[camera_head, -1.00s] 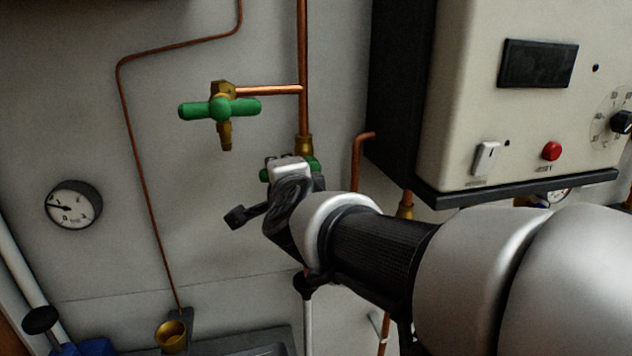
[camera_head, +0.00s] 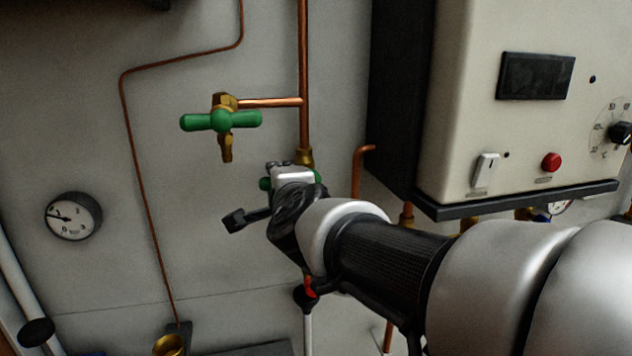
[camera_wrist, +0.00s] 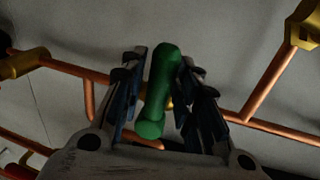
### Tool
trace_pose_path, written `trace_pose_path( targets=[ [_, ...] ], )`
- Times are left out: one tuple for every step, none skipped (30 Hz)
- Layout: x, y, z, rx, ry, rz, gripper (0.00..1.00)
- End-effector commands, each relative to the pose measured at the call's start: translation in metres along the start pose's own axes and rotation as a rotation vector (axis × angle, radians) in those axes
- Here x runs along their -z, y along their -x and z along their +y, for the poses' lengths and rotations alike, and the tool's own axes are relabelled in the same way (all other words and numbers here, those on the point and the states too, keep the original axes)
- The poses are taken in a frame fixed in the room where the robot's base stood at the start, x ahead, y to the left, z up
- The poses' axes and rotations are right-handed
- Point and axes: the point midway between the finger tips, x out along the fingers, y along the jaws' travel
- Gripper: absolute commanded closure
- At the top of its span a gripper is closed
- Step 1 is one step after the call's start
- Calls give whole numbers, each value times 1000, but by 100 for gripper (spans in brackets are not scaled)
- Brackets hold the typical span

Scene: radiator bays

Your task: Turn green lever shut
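A green lever (camera_wrist: 158,92) lies between the two dark fingers of my gripper (camera_wrist: 163,78) in the wrist view. The fingers stand on either side of it, with a narrow gap visible on each side. In the head view, my gripper (camera_head: 262,192) is at the wall below the vertical copper pipe. It hides most of this lever, and only small green parts (camera_head: 265,184) show behind it. A second green handle (camera_head: 221,120), a crossbar on a brass valve, sits higher and to the left, apart from my gripper.
A vertical copper pipe (camera_head: 304,65) runs down to a brass fitting just above my gripper. A beige control box (camera_head: 455,110) with a dark lower edge juts out at right, close above my arm. A round gauge (camera_head: 73,216) and thin copper tube (camera_head: 140,170) are on the left wall.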

Motion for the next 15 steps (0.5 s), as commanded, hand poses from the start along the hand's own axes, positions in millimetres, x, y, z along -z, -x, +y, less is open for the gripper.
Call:
trace_pose_path(
  targets=[
    [0,0,0,1,1,0,65],
    [0,0,0,1,1,0,63],
    [0,0,0,1,2,1,60],
    [0,0,-1,1,2,1,60],
    [0,0,-1,1,2,1,60],
    [0,0,-1,2,2,1,60],
    [0,0,-1,2,3,1,60],
    [0,0,-1,2,3,1,60],
    [0,0,-1,2,3,1,60],
    [0,0,-1,2,3,1,60],
    [0,0,-1,2,3,1,60],
    [0,0,-1,2,3,1,60],
    [0,1,-1,3,3,1,60],
    [0,3,-1,3,3,1,60],
    [0,6,-2,3,3,1,60]
  ],
)
